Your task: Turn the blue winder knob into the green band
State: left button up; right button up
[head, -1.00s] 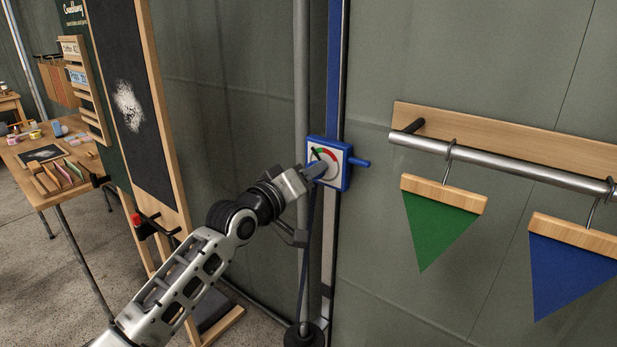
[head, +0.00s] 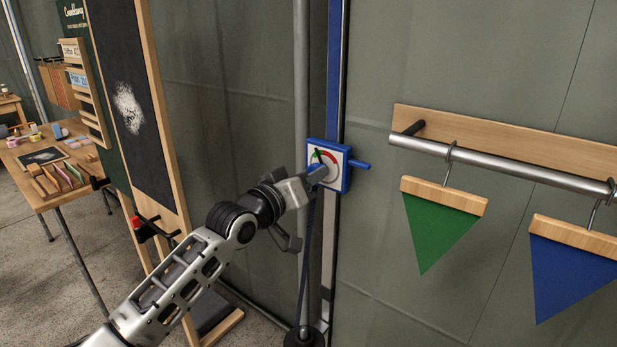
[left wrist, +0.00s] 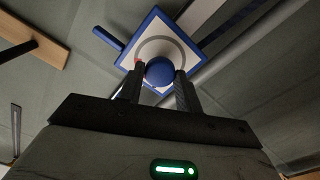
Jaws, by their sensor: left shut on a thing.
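The blue winder box (head: 345,180) is fixed to the upright pole, with a pale dial face (head: 340,158). The dial shows a green band (head: 317,156) at its upper left and a red band (head: 329,155) across the top. My left gripper (head: 319,173) is at the dial and hides its lower left part. In the left wrist view the round blue winder knob (left wrist: 159,71) sits between the two dark fingers of this gripper (left wrist: 158,88), which are shut on it. A dark pointer mark shows near the green band; its exact setting is too small to tell. My right gripper is not in view.
A blue handle (head: 359,164) sticks out from the box's right side. A metal rail (head: 500,166) with green (head: 437,231) and blue (head: 570,273) pennants hangs at right. A chalkboard (head: 125,95) stands at left, beside a table (head: 45,196) with small goods.

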pick_arm(q)
jog(key=o, duration=1)
jog(key=shift+a, duration=0.1)
jog(key=v, duration=1.6)
jog(key=shift+b, duration=0.3)
jog(key=s+a+f+g+y, duration=0.1)
jog(key=s+f+g+y, duration=0.1)
jog(key=s+f, duration=0.8)
jog(key=s+a+f+g+y, duration=0.2)
jog(key=s+f+y, duration=0.3)
jog(key=s+f, duration=0.6)
notch_tip(320, 180, down, 8)
jog(key=shift+s+a+r+m, duration=0.15)
jog(key=shift+s+a+m, duration=0.05)
jog(key=shift+s+m, duration=0.1)
